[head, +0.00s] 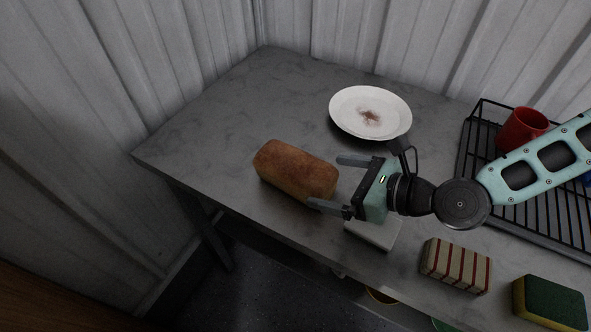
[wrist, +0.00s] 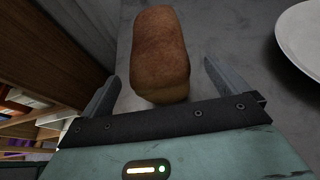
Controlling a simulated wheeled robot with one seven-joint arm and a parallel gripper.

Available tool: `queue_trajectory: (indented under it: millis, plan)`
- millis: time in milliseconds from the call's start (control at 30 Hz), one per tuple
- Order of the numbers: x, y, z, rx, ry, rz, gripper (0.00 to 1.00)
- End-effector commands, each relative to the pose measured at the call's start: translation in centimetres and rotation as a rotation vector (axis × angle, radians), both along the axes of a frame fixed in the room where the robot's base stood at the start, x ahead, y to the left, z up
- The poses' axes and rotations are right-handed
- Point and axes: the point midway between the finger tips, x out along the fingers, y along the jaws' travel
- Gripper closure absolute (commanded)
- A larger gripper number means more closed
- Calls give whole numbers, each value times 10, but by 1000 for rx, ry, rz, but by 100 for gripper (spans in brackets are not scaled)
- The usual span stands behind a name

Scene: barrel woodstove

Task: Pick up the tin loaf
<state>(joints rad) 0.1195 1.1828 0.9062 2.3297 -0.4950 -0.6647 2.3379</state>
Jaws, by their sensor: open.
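The tin loaf (head: 295,171) is a brown, rounded block of bread lying on the grey table near its front edge. In the wrist view the loaf (wrist: 160,55) is ahead of my gripper (wrist: 160,88), its near end between the two fingertips. In the head view my gripper (head: 325,182) is to the right of the loaf, open and empty. One finger is beyond the loaf's right end and the other is near its front right corner. I cannot tell whether either finger touches it.
A white plate (head: 350,108) with a brown stain lies behind the gripper. A red mug (head: 522,128) stands on a black wire rack (head: 480,150) at right. A striped block (head: 455,265) and a sponge (head: 549,302) lie along the front. The grey table (head: 215,125) is clear at left.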

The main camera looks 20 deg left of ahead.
Motion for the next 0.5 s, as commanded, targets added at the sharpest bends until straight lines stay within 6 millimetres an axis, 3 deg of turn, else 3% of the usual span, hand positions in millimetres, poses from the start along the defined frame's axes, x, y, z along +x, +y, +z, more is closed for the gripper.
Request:
queue_trajectory:
  millis: [300, 500]
  plan:
    - [1, 35, -18, -1, -1, 4, 1]
    - [3, 41, -21, 0, 1, 2, 1]
